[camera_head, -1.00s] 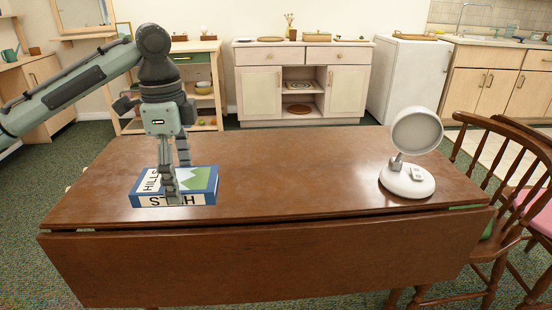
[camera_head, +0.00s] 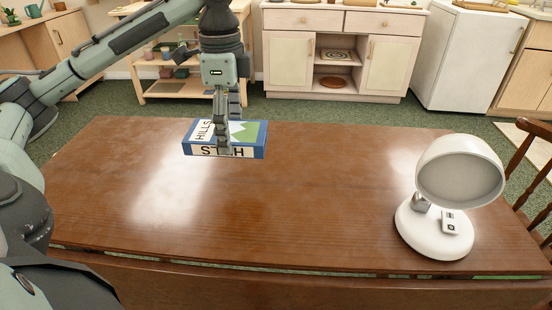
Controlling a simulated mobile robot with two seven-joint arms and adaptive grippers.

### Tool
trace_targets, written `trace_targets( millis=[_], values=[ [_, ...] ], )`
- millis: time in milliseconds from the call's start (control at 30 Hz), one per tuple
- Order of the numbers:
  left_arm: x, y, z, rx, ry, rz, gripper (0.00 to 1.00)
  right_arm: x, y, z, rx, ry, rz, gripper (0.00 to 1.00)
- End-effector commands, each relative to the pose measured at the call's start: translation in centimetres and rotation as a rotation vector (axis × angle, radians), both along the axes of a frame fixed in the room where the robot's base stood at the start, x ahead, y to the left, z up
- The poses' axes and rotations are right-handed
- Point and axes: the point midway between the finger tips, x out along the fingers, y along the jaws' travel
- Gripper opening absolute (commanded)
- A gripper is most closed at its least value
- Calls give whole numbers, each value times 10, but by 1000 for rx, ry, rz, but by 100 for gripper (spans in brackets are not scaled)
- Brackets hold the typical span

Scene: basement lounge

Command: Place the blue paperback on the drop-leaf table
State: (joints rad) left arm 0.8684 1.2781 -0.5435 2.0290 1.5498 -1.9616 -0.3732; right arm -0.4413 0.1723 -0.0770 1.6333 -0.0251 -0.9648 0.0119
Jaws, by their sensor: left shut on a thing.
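The blue paperback (camera_head: 200,136) has a blue border, white and green panels and black lettering. My left gripper (camera_head: 223,143) points down and is shut on it, with fingers across its front and top. The book appears flat and level, over the far left-centre part of the brown drop-leaf table (camera_head: 300,210). I cannot tell whether its underside touches the tabletop or hangs just above it. My right gripper is not in view.
A white round-headed lamp (camera_head: 435,232) stands on the table's right side. A wooden chair (camera_head: 535,165) is at the right edge. The middle and front left of the tabletop are clear. Behind are a wooden cabinet (camera_head: 335,50) and a white fridge (camera_head: 465,60).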

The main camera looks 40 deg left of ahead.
Motion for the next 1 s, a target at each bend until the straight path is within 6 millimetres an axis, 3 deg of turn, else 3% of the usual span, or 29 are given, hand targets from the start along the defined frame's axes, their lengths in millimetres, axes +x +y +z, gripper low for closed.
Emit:
trace_targets(
  millis=[267, 500, 667, 1000],
  values=[
    [50, -38, -36, -4, 1, -5, 41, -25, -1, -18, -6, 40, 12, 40],
    [83, -60, -60, -2, -1, -2, 41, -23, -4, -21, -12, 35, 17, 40],
    [88, -63, -67, 1, 0, -1, 41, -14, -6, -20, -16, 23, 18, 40],
    [87, -63, -104, 1, -1, 0, 41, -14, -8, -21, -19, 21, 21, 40]
  ],
)
